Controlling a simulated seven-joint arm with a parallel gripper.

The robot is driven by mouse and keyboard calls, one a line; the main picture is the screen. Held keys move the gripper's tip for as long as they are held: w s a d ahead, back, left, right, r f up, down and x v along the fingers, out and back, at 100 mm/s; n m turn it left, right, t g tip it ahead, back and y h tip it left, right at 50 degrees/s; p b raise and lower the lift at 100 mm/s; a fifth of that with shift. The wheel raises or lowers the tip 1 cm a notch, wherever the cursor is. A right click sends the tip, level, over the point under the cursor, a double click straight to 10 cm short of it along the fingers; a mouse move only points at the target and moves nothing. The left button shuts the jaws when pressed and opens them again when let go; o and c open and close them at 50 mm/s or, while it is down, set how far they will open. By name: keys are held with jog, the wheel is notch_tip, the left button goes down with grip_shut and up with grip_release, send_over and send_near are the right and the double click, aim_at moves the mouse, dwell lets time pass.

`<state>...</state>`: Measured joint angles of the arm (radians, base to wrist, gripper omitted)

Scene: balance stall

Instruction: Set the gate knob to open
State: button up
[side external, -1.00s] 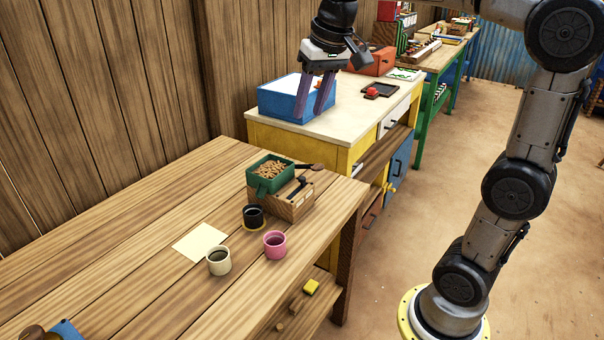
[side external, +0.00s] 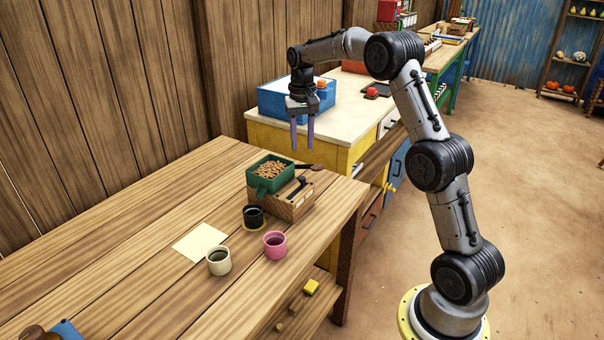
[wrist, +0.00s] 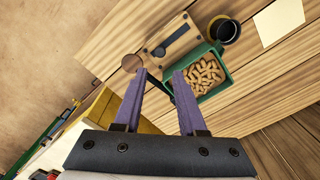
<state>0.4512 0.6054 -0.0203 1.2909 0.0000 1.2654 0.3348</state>
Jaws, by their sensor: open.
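The gate knob appears to be the black lever (side external: 297,187) on top of a small wooden box (side external: 300,206) on the near bench. In the wrist view the same lever (wrist: 168,44) lies slantwise along the box top. A green hopper (side external: 266,187) of brown pellets (side external: 270,169) is beside it. A brown round-ended piece (side external: 316,167) sticks out behind the box. My gripper (side external: 302,149) hangs above and beyond the box, fingers pointing down, open and empty. In the wrist view the fingers (wrist: 160,75) are apart, with the lever ahead of them, not between them.
A black cup (side external: 253,216), a pink cup (side external: 274,244) and a cream cup (side external: 219,262) stand in front of the box. A paper sheet (side external: 199,243) lies to the left. A blue bin (side external: 270,102) stands on the cream-topped counter behind.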

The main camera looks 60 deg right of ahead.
aim_at(301, 178)
notch_tip(301, 178, down, 11)
jog(key=shift+r, duration=0.15)
dwell(0.4)
grip_shut()
jog(key=shift+a+r, duration=0.1)
dwell(1.1)
